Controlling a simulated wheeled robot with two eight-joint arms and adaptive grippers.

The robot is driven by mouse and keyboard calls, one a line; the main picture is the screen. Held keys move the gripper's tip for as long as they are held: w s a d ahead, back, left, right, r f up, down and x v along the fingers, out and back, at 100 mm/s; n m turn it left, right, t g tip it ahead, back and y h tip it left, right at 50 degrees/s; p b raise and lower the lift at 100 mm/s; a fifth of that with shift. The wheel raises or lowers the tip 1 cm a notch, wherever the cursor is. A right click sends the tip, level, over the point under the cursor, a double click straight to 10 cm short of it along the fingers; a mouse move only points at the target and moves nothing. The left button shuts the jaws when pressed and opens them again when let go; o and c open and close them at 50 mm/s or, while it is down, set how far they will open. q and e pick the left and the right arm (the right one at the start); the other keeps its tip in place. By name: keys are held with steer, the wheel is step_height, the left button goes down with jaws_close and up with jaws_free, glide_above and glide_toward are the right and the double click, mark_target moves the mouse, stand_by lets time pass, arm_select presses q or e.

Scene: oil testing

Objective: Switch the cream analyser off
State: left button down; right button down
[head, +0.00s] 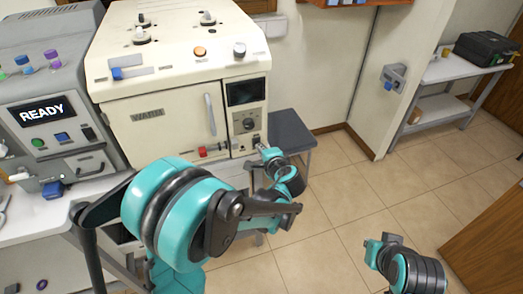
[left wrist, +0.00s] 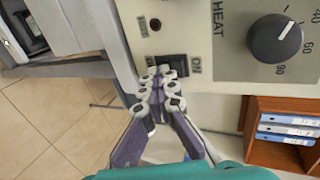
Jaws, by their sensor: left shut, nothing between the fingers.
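The cream analyser (head: 165,85) stands on the bench, with a dark screen (head: 243,92), a HEAT knob and a closed front door. Its black rocker switch (left wrist: 174,64) is on the lower front panel, with an ON label beside it; the other label is partly covered. My left gripper (head: 267,152) is at that panel. In the left wrist view its shut, empty fingertips (left wrist: 159,82) overlap the switch's lower edge; whether they touch it is unclear. My right gripper (head: 372,248) is far from the analyser, over the floor, its fingers too small to read.
A grey machine (head: 50,95) reading READY stands left of the analyser. A grey stool or small table (head: 292,135) is to its right. A wall box (head: 393,77) and a side table (head: 465,68) with a black case (head: 485,48) are farther right. Open tiled floor lies between.

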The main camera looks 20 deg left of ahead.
steer(key=shift+r, duration=0.1)
arm_select(q)
steer(key=shift+r+p, duration=0.65)
steer(key=shift+r, duration=0.2)
arm_select(e)
steer(key=shift+r, duration=0.55)
